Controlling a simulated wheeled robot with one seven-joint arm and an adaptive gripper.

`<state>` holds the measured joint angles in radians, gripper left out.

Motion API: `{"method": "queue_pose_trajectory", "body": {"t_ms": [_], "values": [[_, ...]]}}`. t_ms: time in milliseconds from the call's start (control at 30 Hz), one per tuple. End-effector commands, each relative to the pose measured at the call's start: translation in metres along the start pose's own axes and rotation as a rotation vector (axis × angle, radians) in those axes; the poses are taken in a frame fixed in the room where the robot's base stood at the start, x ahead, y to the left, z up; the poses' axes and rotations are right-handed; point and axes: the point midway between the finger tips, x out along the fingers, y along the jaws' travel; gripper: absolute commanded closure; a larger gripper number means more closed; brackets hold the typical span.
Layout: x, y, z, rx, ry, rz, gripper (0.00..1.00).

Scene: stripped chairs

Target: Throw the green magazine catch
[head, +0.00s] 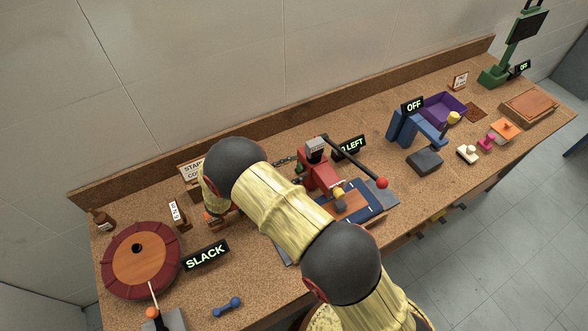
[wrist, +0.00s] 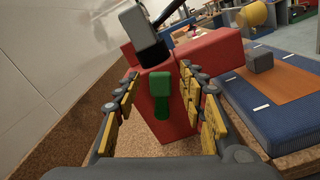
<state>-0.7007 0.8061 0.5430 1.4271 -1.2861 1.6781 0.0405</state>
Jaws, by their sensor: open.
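The green magazine catch (wrist: 161,92) is a small upright green tab on the near end of the red stapler body (wrist: 215,52) in the wrist view. A bit of its green also shows in the head view (head: 299,168). My gripper (wrist: 167,82) is open and empty. Its two yellow-padded fingers point at the red end face, one to each side of the catch, with gaps to it. I cannot tell exactly how far the fingertips are from the catch. In the head view my arm hides most of my gripper.
The stapler has a grey head (head: 315,148) and a long black lever with a red ball (head: 382,183). A blue pad (wrist: 268,121) lies to its right. A "SLACK" sign (head: 206,255) and a round red seat (head: 178,240) are at the left. The wall is close behind.

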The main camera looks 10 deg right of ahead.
Motion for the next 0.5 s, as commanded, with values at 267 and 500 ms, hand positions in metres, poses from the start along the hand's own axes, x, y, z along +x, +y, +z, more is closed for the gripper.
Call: {"method": "queue_pose_trajectory", "body": {"t_ms": [267,500], "values": [[-0.0002,-0.0001,-0.0001,0.000,0.000,0.000,0.70],[-0.0002,-0.0002,-0.0002,0.000,0.000,-0.001,0.84]]}}
